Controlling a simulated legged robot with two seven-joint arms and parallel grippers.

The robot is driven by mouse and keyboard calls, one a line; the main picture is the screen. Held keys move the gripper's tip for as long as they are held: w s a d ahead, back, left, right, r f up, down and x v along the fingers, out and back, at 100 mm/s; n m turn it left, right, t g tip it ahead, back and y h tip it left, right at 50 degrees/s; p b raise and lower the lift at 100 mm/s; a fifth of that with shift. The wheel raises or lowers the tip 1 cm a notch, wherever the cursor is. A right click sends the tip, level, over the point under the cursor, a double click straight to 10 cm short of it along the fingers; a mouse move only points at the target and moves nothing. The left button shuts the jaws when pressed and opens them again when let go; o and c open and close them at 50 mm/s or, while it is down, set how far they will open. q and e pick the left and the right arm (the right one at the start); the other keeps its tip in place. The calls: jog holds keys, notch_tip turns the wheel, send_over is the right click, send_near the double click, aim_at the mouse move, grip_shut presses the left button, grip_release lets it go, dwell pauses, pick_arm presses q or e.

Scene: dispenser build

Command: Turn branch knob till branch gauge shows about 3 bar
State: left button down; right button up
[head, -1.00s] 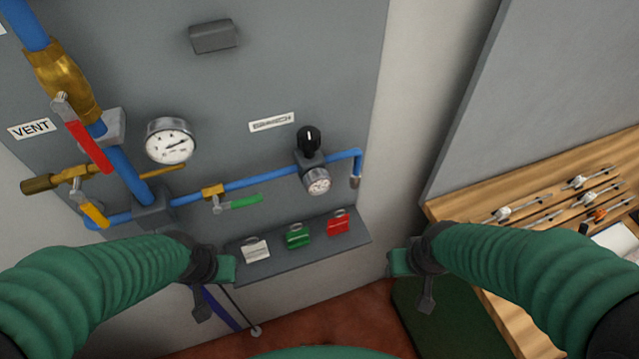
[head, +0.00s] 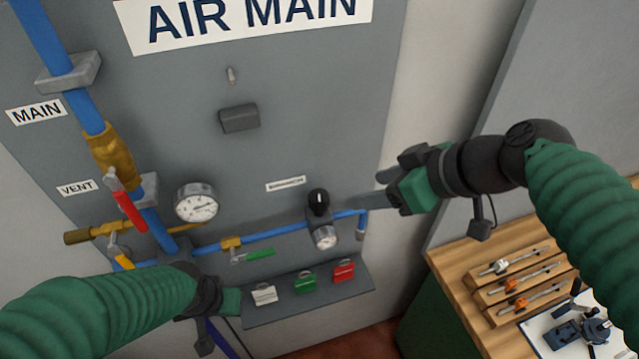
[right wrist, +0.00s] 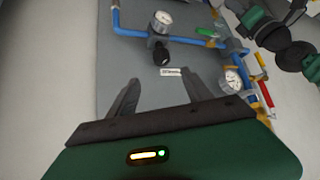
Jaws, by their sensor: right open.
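The black branch knob (head: 318,201) with a white mark sits on the regulator on the blue branch pipe. The small round branch gauge (head: 324,236) is just below it; its reading is too small to tell. In the right wrist view the knob (right wrist: 160,52) lies ahead of the fingertips, with the gauge (right wrist: 163,18) beyond it. My right gripper (head: 368,190) is open and empty, to the right of the knob and apart from it. My left gripper (head: 232,301) is low at the panel's shelf; its fingers cannot be made out.
A larger gauge (head: 197,203) is on the left of the panel. A green-handled valve (head: 260,254) is on the branch pipe. White, green and red locks (head: 305,283) stand on the lower shelf. A wooden bench (head: 460,275) with tools is at right.

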aim_at(321, 196)
jog(key=p+x, duration=0.1)
jog(key=x, duration=0.4)
jog(key=p+x, duration=0.1)
jog(key=x, duration=0.5)
jog(key=p+x, duration=0.1)
jog(key=x, duration=0.4)
jog(key=shift+w+a+r, duration=0.15)
jog(key=shift+w+a, duration=0.25)
jog(key=shift+a, duration=0.2)
jog(key=shift+s, duration=0.1)
